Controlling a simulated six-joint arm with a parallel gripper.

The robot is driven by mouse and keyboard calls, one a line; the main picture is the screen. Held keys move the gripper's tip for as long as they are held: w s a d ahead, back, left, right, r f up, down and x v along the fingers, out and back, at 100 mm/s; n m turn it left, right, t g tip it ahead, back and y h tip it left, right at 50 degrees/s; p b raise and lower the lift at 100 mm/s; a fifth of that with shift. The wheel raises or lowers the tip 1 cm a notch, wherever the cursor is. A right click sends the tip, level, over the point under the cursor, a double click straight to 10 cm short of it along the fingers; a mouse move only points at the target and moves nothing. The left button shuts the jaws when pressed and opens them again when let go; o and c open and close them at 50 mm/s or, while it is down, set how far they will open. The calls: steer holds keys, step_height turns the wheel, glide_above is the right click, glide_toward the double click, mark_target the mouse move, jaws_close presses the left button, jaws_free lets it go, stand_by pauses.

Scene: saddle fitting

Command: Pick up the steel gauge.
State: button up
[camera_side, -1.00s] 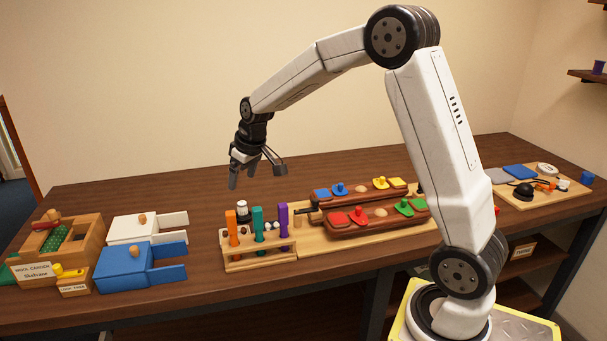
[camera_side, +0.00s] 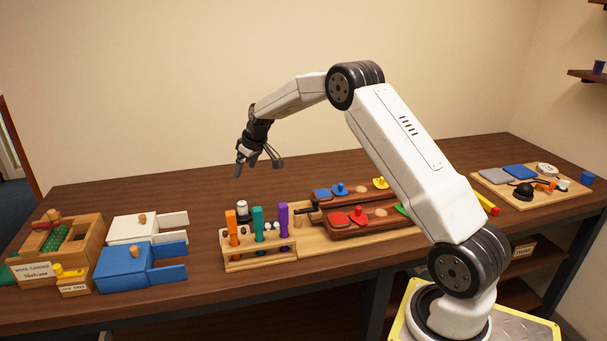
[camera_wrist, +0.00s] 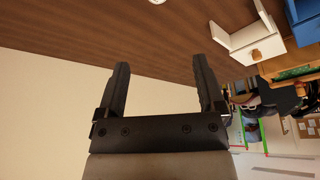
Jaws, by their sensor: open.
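I cannot make out for certain which thing is the steel gauge. A small pale cylinder with a dark band (camera_side: 242,208) stands behind the tool rack (camera_side: 260,265) and may be it. The rack holds an orange-handled tool (camera_side: 231,228), a teal one (camera_side: 258,222) and a purple one (camera_side: 283,215). My gripper (camera_side: 246,168) is above and behind the rack, tilted, high over the table. In the wrist view my gripper (camera_wrist: 160,64) is open with nothing between its fingers. A sliver of a white thing (camera_wrist: 157,1) shows at the top edge there.
Red-brown saddle blocks (camera_side: 345,228) with coloured knobbed pieces lie right of the rack. A white box (camera_side: 132,228) and a blue box (camera_side: 125,268) stand to the left, beside a wooden box (camera_side: 60,240). A board with small items (camera_side: 520,202) lies far right. The back table is clear.

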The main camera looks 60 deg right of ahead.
glide_toward(244, 204)
steer(key=x, duration=0.4)
steer(key=shift+f, duration=0.35)
steer(key=shift+f, duration=0.1)
steer(key=shift+x, duration=1.15)
steer(key=shift+w, duration=0.1)
steer(key=shift+x, duration=2.5)
steer(key=shift+c, duration=0.3)
jaws_close()
